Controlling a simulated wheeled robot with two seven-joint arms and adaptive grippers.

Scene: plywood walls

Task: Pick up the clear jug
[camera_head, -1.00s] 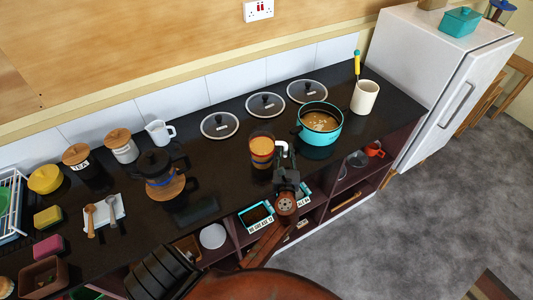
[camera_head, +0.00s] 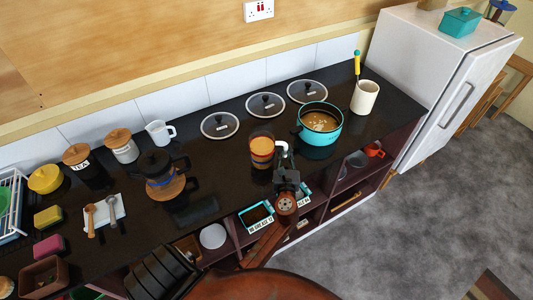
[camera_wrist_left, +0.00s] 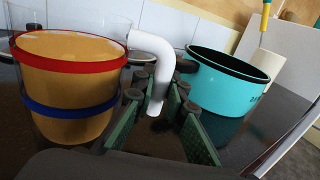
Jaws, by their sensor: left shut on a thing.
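The clear jug (camera_head: 262,151), filled with something orange, stands upright near the front of the dark counter, left of the turquoise pot. In the left wrist view the jug (camera_wrist_left: 70,85) has a red band, a blue band and a curved white handle (camera_wrist_left: 155,62). My left gripper (camera_head: 284,160) comes in from the front, at the handle side of the jug. In the left wrist view its green-padded fingers (camera_wrist_left: 155,115) are around the lower part of the handle and shut on it. I cannot tell whether the jug's base touches the counter. My right gripper is not in view.
The turquoise pot (camera_head: 320,140) of brown soup stands close right of the handle. Several glass lids (camera_head: 266,105) lie behind. A white holder (camera_head: 365,98) stands farther right. A coffee pot (camera_head: 156,165) is to the left. Open shelves are below the counter.

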